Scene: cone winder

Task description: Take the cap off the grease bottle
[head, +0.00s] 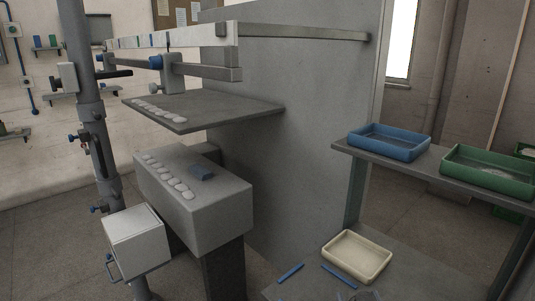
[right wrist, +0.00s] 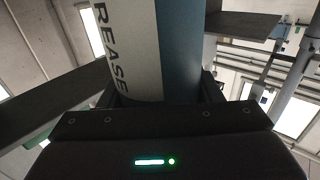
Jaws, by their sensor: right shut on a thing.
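The grease bottle (right wrist: 178,45) fills the upper middle of the right wrist view. It has a white label with dark letters reading "REASE" and a blue side. My right gripper (right wrist: 160,90) is shut on the bottle, with a dark finger on each side of it. The bottle's cap is out of the picture, so I cannot tell its state. In the head view I cannot make out the bottle clearly; only a small, unclear shape shows at the bottom edge. My left gripper is not in view.
A blue tray (head: 389,152) and a green tray (head: 487,187) stand on the right shelf. A cream tray (head: 383,261) lies lower, near two blue sticks (head: 290,273). The grey machine (head: 225,215) with white pieces stands at left. Open floor shows behind it.

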